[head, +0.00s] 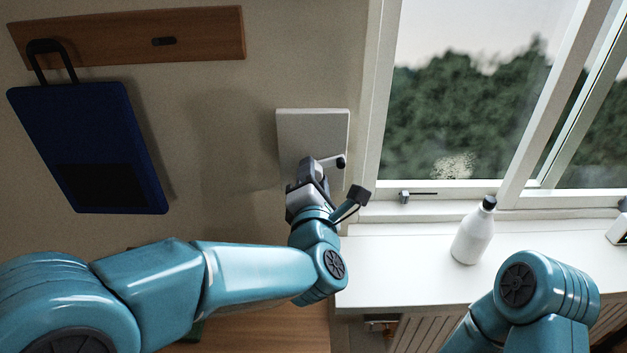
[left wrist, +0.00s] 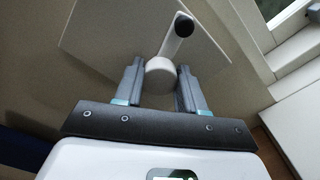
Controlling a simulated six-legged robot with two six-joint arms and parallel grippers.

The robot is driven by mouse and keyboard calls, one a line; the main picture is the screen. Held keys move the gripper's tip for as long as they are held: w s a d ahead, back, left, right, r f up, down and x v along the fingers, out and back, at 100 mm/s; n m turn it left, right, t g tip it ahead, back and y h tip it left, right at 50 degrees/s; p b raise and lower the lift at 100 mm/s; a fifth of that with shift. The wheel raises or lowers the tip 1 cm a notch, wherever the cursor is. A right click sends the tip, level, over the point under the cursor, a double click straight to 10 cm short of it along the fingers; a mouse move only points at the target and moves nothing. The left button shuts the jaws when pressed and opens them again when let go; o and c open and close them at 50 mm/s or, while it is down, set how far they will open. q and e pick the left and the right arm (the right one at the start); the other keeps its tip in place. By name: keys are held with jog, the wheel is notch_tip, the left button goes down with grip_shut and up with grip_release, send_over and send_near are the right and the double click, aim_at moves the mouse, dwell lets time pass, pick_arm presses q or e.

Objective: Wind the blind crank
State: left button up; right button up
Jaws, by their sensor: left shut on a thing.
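The blind crank (head: 330,161) stands out from a pale square wall plate (head: 313,125) left of the window. In the left wrist view the crank has a pale round end (left wrist: 159,76) and a short arm leading to a dark knob (left wrist: 184,25). My left gripper (head: 312,172) is at the crank, in front of the plate's lower part. In the left wrist view its two fingers (left wrist: 158,88) are shut on the pale round end, one on each side. The dark knob is outside the fingers. My right gripper is out of view; only part of its arm shows at the lower right.
A white bottle with a dark cap (head: 473,235) stands on the white sill (head: 400,270). A dark blue bag (head: 88,140) hangs from a wooden rail (head: 205,35) at the left. The window (head: 465,100) has a smudge low on its pane.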

pick_arm(q)
jog(key=m, duration=2)
jog(key=shift+f, duration=0.25)
jog(key=shift+m, duration=0.3)
jog(key=o, duration=1.1)
jog(key=shift+c, duration=0.2)
jog(key=shift+s+a, duration=0.1)
